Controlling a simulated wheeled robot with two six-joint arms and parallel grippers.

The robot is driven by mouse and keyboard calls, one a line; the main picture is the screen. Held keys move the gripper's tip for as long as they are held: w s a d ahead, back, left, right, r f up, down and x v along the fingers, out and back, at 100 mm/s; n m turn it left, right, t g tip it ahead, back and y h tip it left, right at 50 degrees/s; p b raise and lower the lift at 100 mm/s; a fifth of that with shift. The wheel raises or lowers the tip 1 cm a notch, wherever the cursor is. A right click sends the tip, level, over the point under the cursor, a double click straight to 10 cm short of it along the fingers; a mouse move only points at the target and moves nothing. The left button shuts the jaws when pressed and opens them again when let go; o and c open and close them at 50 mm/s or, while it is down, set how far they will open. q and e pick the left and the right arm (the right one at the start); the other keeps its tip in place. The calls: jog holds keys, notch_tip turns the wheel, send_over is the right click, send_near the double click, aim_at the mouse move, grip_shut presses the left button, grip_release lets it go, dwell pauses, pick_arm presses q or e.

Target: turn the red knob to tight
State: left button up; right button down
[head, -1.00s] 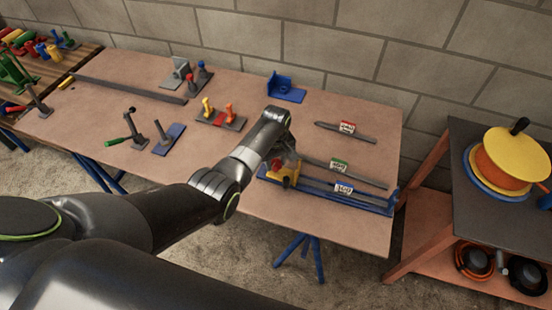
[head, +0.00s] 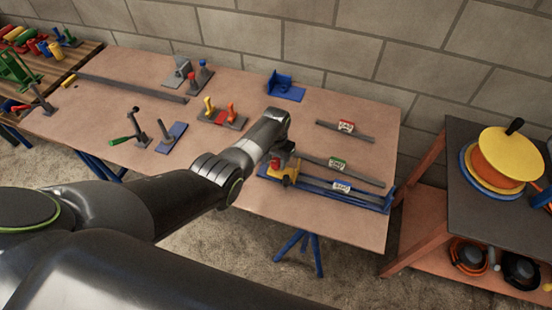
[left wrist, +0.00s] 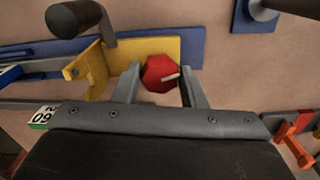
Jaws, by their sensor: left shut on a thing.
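The red knob (left wrist: 158,73) sits against a yellow bracket (left wrist: 153,48) in the left wrist view, with a pale pointer mark towards the right. In the head view the knob (head: 276,163) shows partly below my wrist, by the yellow bracket (head: 291,172) at the left end of the long blue base (head: 381,208). My left gripper (left wrist: 160,88) is shut on the red knob, one finger on each side. My right gripper is not in view. I cannot read any tight marking.
A dark cylindrical handle (left wrist: 72,18) stands close to the left finger. Labelled grey bars (head: 345,134) lie at the table's right. Small clamps and fixtures (head: 222,116) stand further left and back. A shelf with a yellow-topped reel (head: 509,153) is at the right.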

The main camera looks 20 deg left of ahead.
aim_at(276, 161)
pick_arm(q)
jog(key=shift+w+m, duration=0.1)
jog(key=shift+m, duration=1.6)
jog(key=o, duration=1)
jog(key=shift+r+p, duration=0.5)
jog(key=shift+r, duration=0.1)
notch_tip(276, 161, up, 5)
jog(key=shift+f+p, duration=0.1)
jog(key=shift+p, duration=0.55)
notch_tip(276, 161, up, 12)
jog(key=shift+f+b, duration=0.25)
jog(key=shift+b, duration=0.2)
